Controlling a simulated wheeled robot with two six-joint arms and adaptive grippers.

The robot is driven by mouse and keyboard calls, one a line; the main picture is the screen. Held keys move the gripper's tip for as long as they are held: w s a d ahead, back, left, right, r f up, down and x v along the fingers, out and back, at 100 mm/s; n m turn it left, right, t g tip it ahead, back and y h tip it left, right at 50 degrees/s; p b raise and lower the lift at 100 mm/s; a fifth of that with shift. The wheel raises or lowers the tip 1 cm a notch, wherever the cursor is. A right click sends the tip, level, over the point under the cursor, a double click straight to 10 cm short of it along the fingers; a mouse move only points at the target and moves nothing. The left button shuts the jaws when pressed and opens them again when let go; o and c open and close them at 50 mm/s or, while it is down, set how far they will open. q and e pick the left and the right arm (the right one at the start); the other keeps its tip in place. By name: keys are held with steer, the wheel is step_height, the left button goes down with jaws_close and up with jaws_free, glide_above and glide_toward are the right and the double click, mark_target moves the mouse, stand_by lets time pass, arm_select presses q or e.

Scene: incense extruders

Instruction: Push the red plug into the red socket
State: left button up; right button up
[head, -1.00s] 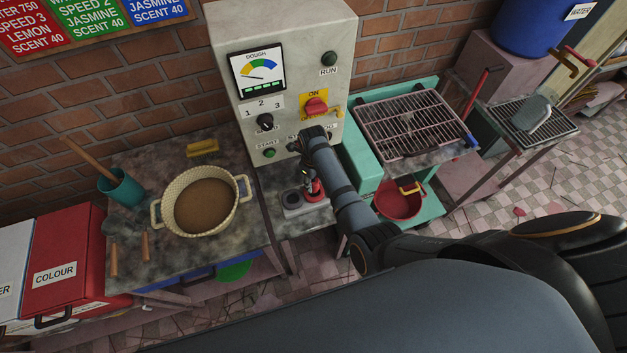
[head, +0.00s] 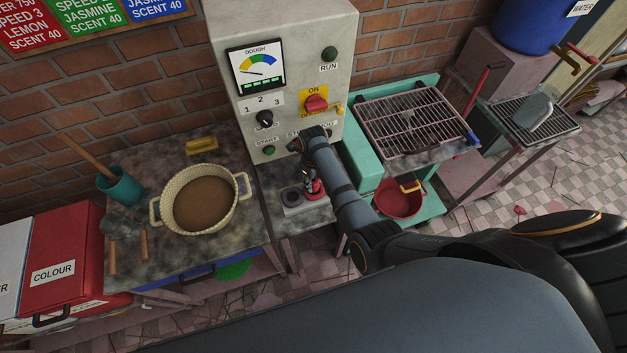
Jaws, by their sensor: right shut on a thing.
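My right gripper (head: 306,173) points down at the front of the grey machine, just above a small pale block on the side table. It is shut on the red plug (head: 314,187), whose red body shows at and below the fingertips. The plug looks upright, over the right part of the socket block (head: 293,208). A dark round socket (head: 291,196) is open to its left. The red socket is hidden under the plug and gripper; I cannot tell how deep the plug sits. My left gripper is not in view.
The grey control machine (head: 285,100) with its knobs stands close behind the gripper. A cream basin of brown dough (head: 202,203) is on the left table. A teal stand with a wire rack (head: 415,118) and a red bucket (head: 397,198) are to the right.

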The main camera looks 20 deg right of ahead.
steer(key=shift+f+b, duration=0.45)
steer(key=shift+f, duration=0.35)
steer(key=o, duration=1.2)
steer(key=shift+o, duration=0.2)
steer(key=shift+r, duration=0.15)
step_height(320, 180, up, 7)
steer(key=shift+r, duration=0.1)
